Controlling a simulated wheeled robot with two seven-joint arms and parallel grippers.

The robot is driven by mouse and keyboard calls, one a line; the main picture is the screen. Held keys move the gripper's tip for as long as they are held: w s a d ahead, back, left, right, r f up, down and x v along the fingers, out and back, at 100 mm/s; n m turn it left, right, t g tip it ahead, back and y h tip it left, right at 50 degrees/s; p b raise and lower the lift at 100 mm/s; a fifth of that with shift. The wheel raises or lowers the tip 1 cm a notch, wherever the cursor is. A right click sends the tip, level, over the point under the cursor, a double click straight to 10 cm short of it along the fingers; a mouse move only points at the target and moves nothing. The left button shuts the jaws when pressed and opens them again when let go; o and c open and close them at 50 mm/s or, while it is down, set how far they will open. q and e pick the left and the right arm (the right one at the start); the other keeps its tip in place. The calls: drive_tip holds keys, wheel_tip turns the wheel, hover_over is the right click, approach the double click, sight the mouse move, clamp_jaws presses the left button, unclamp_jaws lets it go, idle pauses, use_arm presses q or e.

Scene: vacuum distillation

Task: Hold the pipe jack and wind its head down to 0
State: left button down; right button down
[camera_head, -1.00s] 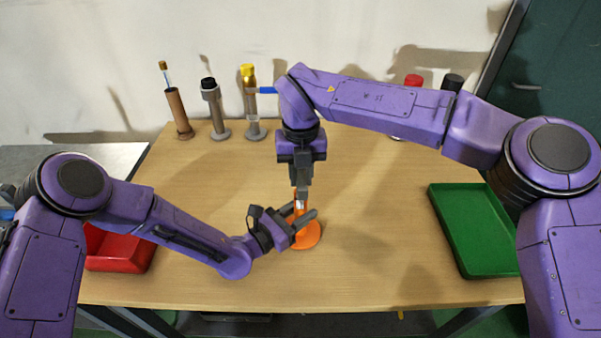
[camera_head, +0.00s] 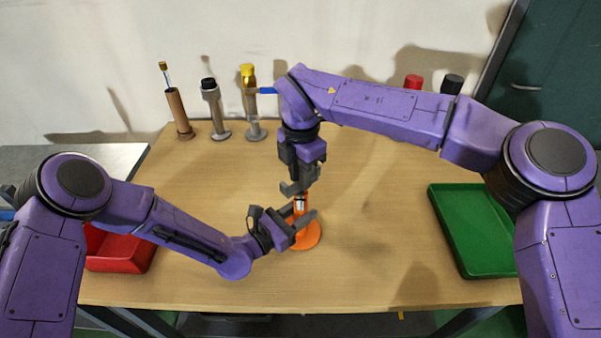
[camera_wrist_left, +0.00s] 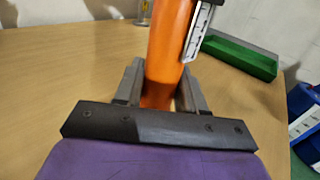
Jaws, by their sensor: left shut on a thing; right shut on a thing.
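The orange pipe jack (camera_head: 308,236) stands upright on its round base near the middle of the table. A white scale (camera_head: 300,205) shows on its column. My left gripper (camera_head: 299,218) is shut around the column from the left. The left wrist view shows the orange column (camera_wrist_left: 168,45) between the two fingers (camera_wrist_left: 160,88), with part of the scale beside it. My right gripper (camera_head: 298,188) comes from above and is shut on the jack's head. The fingers hide the head, and I cannot read the scale value.
A red bin (camera_head: 120,250) is at the left and a green tray (camera_head: 475,230) at the right. Several holders stand along the back, including a brown tube (camera_head: 178,112) and a yellow-topped one (camera_head: 248,75). The table front is clear.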

use_arm(q)
drive_tip(key=shift+a+f, duration=0.1)
drive_tip(key=shift+f, duration=0.1)
use_arm(e)
drive_tip(key=m, duration=0.4)
drive_tip(key=shift+r+m, duration=0.2)
drive_tip(key=shift+m, duration=0.1)
use_arm(q)
drive_tip(key=shift+s, duration=0.1)
use_arm(e)
drive_tip(key=m, duration=0.4)
drive_tip(key=c, duration=1)
unclamp_jaws()
drive_tip(key=shift+f, duration=0.1)
drive_tip(key=shift+o, duration=0.2)
use_arm(q)
drive_tip(key=shift+r, duration=0.15)
use_arm(e)
wheel_tip(320, 180, up, 12)
use_arm(q)
drive_tip(key=c, duration=0.6)
unclamp_jaws()
